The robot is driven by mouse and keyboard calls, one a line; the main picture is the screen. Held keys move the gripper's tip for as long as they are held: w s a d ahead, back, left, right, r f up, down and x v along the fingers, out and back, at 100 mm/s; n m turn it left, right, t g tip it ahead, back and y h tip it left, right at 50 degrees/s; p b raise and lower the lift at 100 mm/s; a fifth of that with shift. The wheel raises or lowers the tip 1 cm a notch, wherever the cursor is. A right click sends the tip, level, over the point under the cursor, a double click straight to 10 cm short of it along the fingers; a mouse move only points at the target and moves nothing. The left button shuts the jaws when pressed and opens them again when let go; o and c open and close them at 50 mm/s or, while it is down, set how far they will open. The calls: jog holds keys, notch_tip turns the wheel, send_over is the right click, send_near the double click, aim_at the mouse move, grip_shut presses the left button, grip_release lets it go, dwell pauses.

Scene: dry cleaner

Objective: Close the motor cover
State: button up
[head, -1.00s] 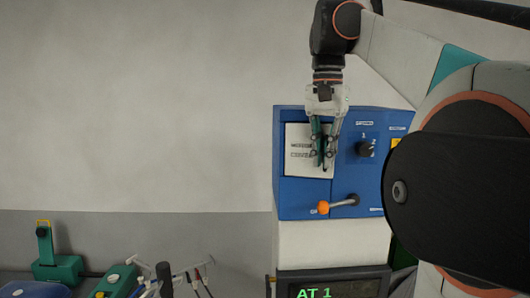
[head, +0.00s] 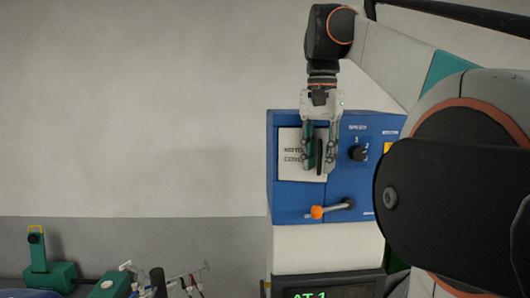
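The motor cover (head: 291,168) is a white plate with dark lettering on the left of the blue machine panel (head: 295,203). It looks about flat against the panel, but I cannot tell whether it is fully seated. A dark upright handle (head: 319,157) shows near its right edge. My gripper (head: 319,168) hangs fingers-down in front of the cover's right part. Its two fingers are apart, one on each side of the handle, with visible gaps. The gripper hides part of the lettering and the cover's right edge.
A black rotary knob (head: 357,153) sits right of the cover, and an orange-tipped lever (head: 318,212) below it. A display (head: 330,286) with green text is underneath. Green tools (head: 45,266) stand at lower left. The wall area left of the panel is clear.

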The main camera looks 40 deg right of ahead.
notch_tip(320, 180, up, 12)
jog(key=shift+s, duration=0.15)
dwell(0.5)
